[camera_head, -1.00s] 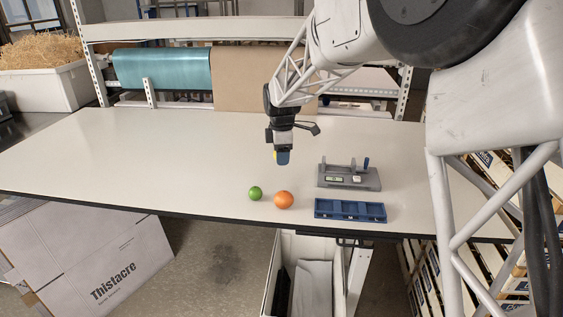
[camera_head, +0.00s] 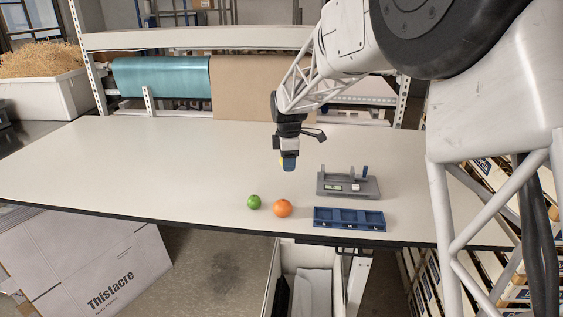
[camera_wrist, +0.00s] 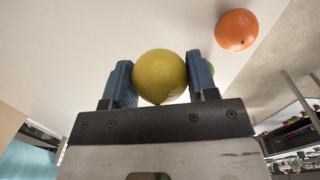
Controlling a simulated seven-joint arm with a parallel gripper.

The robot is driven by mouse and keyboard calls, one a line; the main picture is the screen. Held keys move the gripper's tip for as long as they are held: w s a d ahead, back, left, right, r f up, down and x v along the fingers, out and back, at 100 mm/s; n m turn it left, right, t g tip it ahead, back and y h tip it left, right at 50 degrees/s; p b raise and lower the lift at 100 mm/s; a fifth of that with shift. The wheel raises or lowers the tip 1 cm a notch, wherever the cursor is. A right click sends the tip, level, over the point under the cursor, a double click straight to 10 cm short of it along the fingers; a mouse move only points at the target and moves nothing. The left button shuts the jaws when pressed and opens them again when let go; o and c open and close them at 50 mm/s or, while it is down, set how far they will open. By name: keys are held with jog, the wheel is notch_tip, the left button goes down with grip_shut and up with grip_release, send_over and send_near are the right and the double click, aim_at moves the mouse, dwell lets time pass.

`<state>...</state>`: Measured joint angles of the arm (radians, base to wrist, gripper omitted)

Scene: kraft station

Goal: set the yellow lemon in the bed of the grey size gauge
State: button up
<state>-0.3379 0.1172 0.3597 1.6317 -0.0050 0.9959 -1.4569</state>
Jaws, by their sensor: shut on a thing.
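My gripper (camera_wrist: 160,82) is shut on the yellow lemon (camera_wrist: 160,76), which sits between the two blue fingers in the wrist view. The grey size gauge (camera_head: 368,190) stands on the table to the right of and nearer than my gripper. It has upright parts and a small blue-topped post at its right. Its bed is too small to make out clearly.
An orange (camera_head: 282,208) and a green lime (camera_head: 254,202) lie on the white table (camera_head: 150,165) near its front edge. A blue compartment tray (camera_head: 349,226) lies in front of the gauge. The left half of the table is clear.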

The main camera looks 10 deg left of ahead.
aim_at(335, 178)
jog(key=w+d+m, duration=0.1)
jog(key=w+d, duration=0.2)
jog(key=d, duration=0.5)
jog(key=w+d+m, duration=0.1)
jog(key=w+d, duration=0.3)
jog(key=d, duration=0.4)
jog(key=shift+w+f+m, duration=0.2)
jog(key=shift+w+m, duration=0.1)
jog(key=shift+f, duration=0.2)
jog(key=shift+f, duration=2.6)
jog(key=shift+f, duration=0.7)
dwell(0.3)
jog(key=o, duration=1)
jog(key=shift+o, duration=0.2)
jog(key=shift+r, duration=0.1)
